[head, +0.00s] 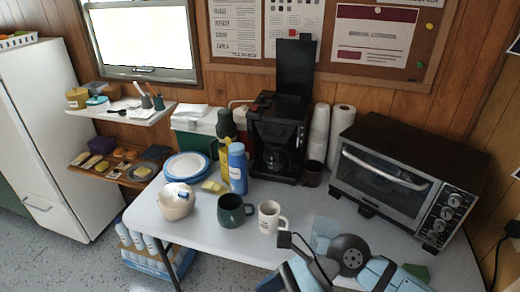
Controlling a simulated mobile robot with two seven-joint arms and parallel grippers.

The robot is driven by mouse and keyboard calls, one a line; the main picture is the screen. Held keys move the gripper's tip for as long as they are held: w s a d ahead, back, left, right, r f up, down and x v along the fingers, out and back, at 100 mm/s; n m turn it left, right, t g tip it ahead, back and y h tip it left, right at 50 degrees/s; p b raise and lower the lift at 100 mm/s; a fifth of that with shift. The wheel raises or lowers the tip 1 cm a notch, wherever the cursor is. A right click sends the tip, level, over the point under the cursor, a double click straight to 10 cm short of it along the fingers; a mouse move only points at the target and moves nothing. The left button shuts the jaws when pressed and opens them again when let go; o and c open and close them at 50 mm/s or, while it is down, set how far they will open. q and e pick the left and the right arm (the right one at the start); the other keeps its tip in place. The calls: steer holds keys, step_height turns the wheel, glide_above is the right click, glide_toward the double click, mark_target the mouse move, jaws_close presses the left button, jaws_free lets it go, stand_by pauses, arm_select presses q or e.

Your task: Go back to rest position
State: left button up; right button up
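My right arm, light blue and dark grey, reaches in from the bottom right over the front of the white table (215,245). Its dark end, which looks like my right gripper (288,241), is just right of and below a white mug (269,217). I cannot tell whether it touches the mug or whether its fingers are open or shut. Nothing is clearly held in it. My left gripper is not in view. A dark green mug (232,211) stands left of the white mug.
A bowl (176,203), a blue bottle (238,169) and stacked plates (187,164) stand on the left. A black coffee maker (278,135) is at the back and a toaster oven (400,175) at the right. The table's front left is clear.

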steer(key=w+r+m+t+y, duration=0.4)
steer(key=m+t+y, duration=0.55)
steer(key=m, duration=0.75)
steer(key=w+d+f+m+t+h, duration=0.35)
steer(key=d+m+t+h, duration=0.3)
steer(key=m+t, duration=0.75)
steer(key=s+d+f+m+g+h, duration=0.3)
steer(key=f+m+h, duration=0.1)
steer(key=f+m, duration=0.3)
steer(key=s+d+f+m+g+h, duration=0.2)
steer(key=s+d+f+m+h, duration=0.15)
steer(key=f+m, duration=0.35)
steer(key=s+d+f+m+g+h, duration=0.3)
steer(key=f+m+h, duration=0.1)
steer(key=f+m, duration=0.25)
arm_select(q)
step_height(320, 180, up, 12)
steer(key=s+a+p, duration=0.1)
steer(key=p, duration=1.4)
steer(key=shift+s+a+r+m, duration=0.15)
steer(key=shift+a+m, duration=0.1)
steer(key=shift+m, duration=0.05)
arm_select(e)
step_height(320, 180, up, 11)
steer(key=s+d, duration=0.1)
steer(key=shift+s+d, duration=0.2)
steer(key=shift+s, duration=0.15)
